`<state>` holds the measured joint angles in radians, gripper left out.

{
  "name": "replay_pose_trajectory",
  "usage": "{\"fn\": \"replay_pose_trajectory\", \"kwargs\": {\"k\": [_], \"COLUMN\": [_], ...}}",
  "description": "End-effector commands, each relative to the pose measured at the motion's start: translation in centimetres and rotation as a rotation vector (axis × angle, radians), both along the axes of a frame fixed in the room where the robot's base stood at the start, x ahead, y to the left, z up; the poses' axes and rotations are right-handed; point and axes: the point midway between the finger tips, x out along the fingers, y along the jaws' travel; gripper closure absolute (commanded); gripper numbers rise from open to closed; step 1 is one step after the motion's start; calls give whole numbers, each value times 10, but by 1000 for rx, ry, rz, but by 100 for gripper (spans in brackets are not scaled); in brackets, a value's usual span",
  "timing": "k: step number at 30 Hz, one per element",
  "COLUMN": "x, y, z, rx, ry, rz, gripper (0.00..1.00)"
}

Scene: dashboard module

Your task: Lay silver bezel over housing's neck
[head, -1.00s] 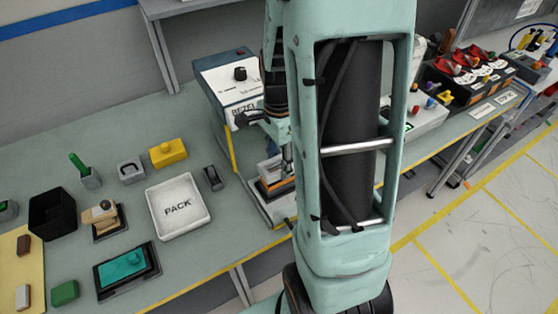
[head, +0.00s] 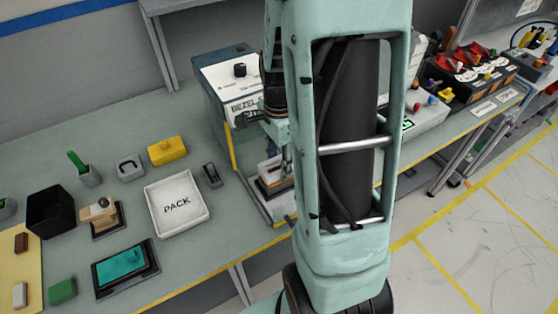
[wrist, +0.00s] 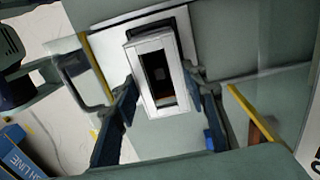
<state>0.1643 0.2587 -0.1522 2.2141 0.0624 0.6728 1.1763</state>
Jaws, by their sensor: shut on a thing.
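The silver bezel (wrist: 142,75) is a pale rectangular frame with an open middle, held between the two blue fingers of my gripper (wrist: 165,112) in the wrist view. Through its opening I see a dark interior with a small grey spot and a brownish strip at the lower end. The housing is largely hidden under the bezel, so I cannot tell whether the frame rests on its neck. In the head view the bezel (head: 268,168) shows above a dark and brownish body at the machine's foot. My arm hides the right part of this stack and most of my gripper.
The machine labelled BEZEL (head: 228,88) stands close behind, with a yellow-edged post beside the stack. The white PACK tray (head: 160,227), a dark clip-like part (head: 211,175) and a yellow block (head: 167,151) lie to the left. The bench's yellow front edge is near.

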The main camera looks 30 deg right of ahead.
Motion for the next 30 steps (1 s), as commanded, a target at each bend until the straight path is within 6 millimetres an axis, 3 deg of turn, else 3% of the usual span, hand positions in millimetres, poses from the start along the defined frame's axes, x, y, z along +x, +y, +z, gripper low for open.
{"fn": "replay_pose_trajectory", "kwargs": {"k": [14, 15, 20, 30], "x": [0, 0, 0, 0], "y": [0, 0, 0, 0], "z": [-13, -13, -12, -10], "rx": [0, 0, 0, 0], "ry": [0, 0, 0, -1], "rz": [0, 0, 0, 0], "gripper": [79, 59, 42, 40]}}
